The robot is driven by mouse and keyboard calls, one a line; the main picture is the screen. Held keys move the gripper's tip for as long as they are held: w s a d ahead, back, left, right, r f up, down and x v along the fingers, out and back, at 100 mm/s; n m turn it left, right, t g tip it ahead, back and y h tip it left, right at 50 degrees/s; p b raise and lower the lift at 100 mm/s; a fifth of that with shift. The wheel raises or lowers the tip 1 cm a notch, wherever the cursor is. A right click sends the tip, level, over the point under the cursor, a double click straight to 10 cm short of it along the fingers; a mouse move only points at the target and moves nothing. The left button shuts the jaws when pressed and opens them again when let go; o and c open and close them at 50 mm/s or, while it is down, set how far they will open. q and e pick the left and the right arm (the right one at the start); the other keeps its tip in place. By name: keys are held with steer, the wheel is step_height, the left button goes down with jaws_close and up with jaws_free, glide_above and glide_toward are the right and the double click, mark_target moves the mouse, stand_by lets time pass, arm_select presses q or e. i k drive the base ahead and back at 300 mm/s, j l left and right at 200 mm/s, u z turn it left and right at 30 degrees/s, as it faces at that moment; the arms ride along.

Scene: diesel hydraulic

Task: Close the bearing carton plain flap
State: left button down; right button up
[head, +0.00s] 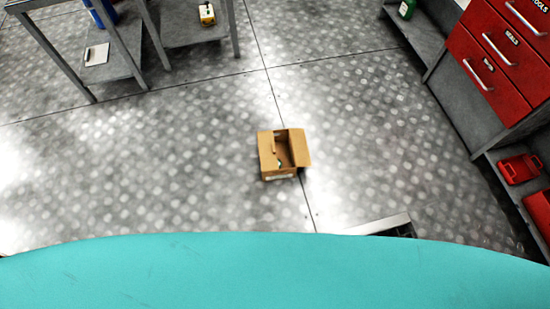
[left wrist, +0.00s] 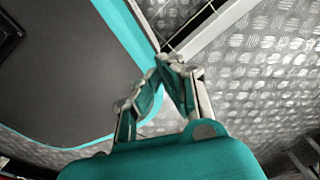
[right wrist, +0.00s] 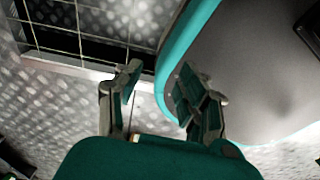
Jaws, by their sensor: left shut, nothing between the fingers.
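The brown bearing carton (head: 279,175) stands on the metal floor in the head view, with its top open and a dark interior showing. One flap (head: 266,151) lies on its left side, with a small notch on its inner edge. Another flap (head: 300,148) stands out on its right side. I cannot tell for sure which is the plain one. My left gripper (left wrist: 168,62) is shut and empty in the left wrist view. My right gripper (right wrist: 160,75) is open and empty in the right wrist view. Neither gripper shows in the head view, and both are away from the carton.
A grey shelf frame (head: 160,58) stands at the upper left, with a clipboard (head: 97,54) and a yellow box (head: 207,14) on it. Red drawers (head: 488,75) and red cases (head: 520,168) line the right. A floor channel (head: 380,226) lies nearby. The floor around the carton is clear.

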mark_target(302, 157)
steer(key=i+l+z, duration=0.1)
steer(key=z, duration=0.35)
steer(key=i+l+z, duration=0.1)
steer(key=z, duration=0.4)
steer(key=i+l+z, duration=0.1)
steer(key=z, duration=0.35)
steer(key=i+l+z, duration=0.1)
steer(key=z, duration=0.4)
steer(key=i+u, duration=0.1)
steer(key=i, duration=0.6)
steer(key=i+l+u, duration=0.1)
steer(key=i, duration=0.6)
steer(key=i+j+u, duration=0.2)
steer(key=i+u, duration=0.5)
steer(key=u, duration=0.2)
steer(key=i+u, duration=0.45)
steer(key=i+l+u, duration=0.2)
steer(key=u, duration=0.2)
steer(key=i, duration=0.1)
